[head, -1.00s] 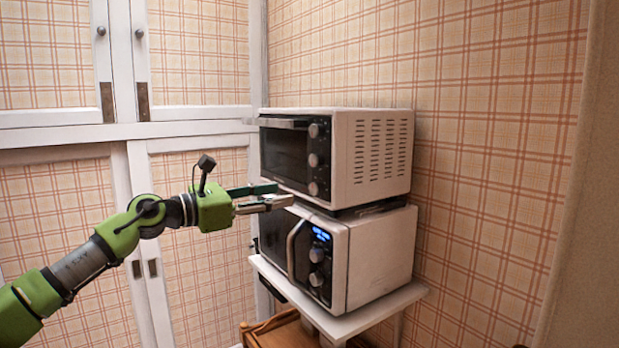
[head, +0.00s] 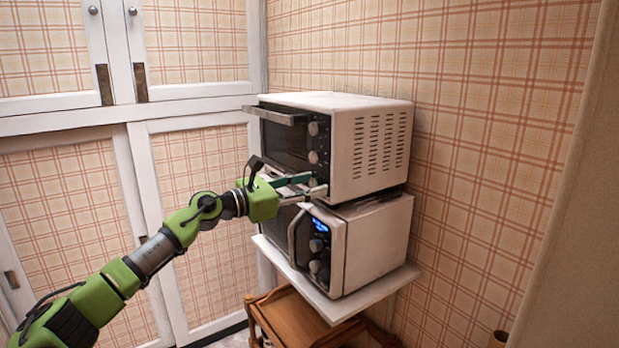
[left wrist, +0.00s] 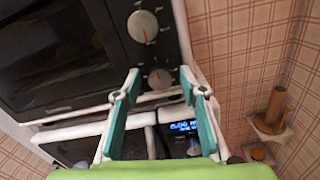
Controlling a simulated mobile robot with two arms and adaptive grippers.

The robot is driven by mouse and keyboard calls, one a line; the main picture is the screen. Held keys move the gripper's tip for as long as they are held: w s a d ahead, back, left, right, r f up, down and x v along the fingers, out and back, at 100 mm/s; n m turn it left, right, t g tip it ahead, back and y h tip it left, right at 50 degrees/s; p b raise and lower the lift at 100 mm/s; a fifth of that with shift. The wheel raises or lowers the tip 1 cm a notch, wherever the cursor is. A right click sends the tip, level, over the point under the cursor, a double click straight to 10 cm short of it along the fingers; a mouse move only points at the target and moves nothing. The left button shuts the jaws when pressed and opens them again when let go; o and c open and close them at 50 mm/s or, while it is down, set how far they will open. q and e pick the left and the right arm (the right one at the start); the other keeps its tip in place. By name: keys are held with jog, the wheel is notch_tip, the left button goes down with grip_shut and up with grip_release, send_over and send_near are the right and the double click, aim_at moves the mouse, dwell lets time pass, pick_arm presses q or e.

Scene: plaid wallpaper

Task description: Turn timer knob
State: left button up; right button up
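A white toaster oven (head: 372,150) with a dark front stands on a microwave. Its control strip has a top knob (head: 313,128), a middle knob (head: 313,157) and a lowest knob; no label tells me which is the timer. My left gripper (head: 312,189) is at the lowest knob, partly hiding it. In the left wrist view the two green fingers of my left gripper (left wrist: 160,90) are spread apart, with the lowest knob (left wrist: 160,78) showing between their tips. I cannot tell if they touch it. Another knob (left wrist: 143,27) is above it. My right gripper is not in view.
The microwave (head: 375,243), with a lit blue display and a curved handle, is just under my gripper on a white shelf (head: 340,305). A wooden piece of furniture (head: 290,318) is below. A plaid wall (head: 480,150) stands close on the right.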

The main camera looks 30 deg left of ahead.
pick_arm(q)
jog(key=shift+w+d, duration=0.1)
jog(key=shift+w, duration=0.05)
grip_shut()
jog(key=shift+f+m+b, duration=0.15)
jog(key=shift+m+b, duration=0.25)
jog(key=shift+b, duration=0.35)
jog(key=m+b, duration=0.5)
jog(key=b, duration=0.1)
jog(key=shift+b, duration=0.35)
jog(key=shift+m+b, duration=1.15)
jog(key=shift+m, duration=0.35)
